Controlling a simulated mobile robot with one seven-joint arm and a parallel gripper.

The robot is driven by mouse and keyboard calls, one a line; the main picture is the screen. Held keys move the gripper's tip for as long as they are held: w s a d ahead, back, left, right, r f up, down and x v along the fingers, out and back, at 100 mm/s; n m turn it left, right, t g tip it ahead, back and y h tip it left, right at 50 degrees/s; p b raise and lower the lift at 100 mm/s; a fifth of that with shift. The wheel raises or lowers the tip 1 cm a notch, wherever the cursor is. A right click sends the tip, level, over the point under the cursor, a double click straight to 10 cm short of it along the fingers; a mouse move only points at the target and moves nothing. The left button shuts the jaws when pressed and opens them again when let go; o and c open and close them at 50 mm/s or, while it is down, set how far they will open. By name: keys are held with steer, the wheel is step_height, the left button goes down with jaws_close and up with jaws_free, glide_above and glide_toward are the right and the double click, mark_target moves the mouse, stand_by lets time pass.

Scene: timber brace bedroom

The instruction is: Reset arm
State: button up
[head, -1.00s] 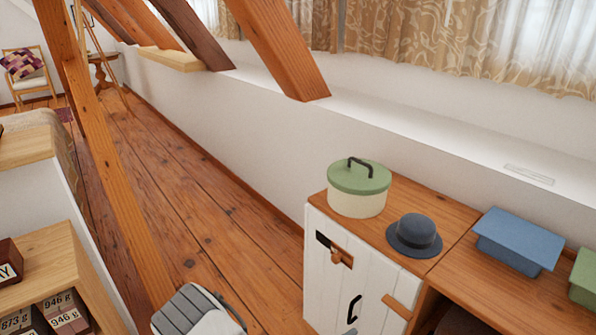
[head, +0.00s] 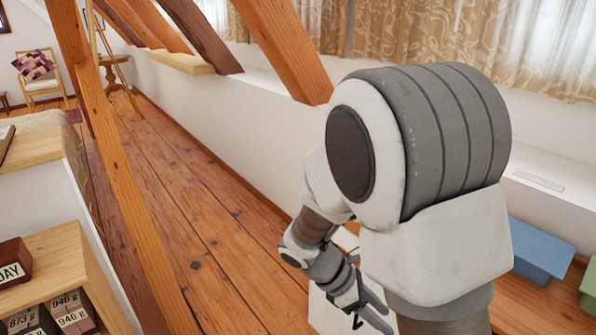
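My arm stands raised in the right half of the head view, its large white and grey joint close to the camera. My gripper (head: 380,314) hangs low in front of the white cabinet (head: 325,312), pointing down and to the right. The gripper is small and partly covered by my own arm, so its opening is unclear. No held object shows at its fingers.
A blue box (head: 540,250) and a green box (head: 588,290) stand at the right. A shelf unit (head: 60,255) with labelled boxes is at the left. A slanted timber post (head: 125,180) crosses the view. The plank floor (head: 190,200) between is clear.

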steer(key=s+a+r+m+t+y, duration=0.1)
steer(key=s+r+m+t+y, duration=0.3)
steer(key=r+m, duration=0.5)
steer(key=s+a+r+m+t+y, duration=0.1)
steer(key=s+r+m+t+y, duration=0.25)
steer(key=s+r+m, duration=0.4)
step_height(320, 180, up, 15)
steer(key=w+p, duration=0.1)
steer(key=p, duration=1.3)
steer(key=shift+d+m+y, duration=0.15)
steer(key=shift+m+y, duration=0.3)
steer(key=shift+w+d+g, duration=0.1)
steer(key=shift+d+g, duration=0.05)
steer(key=shift+g, duration=0.1)
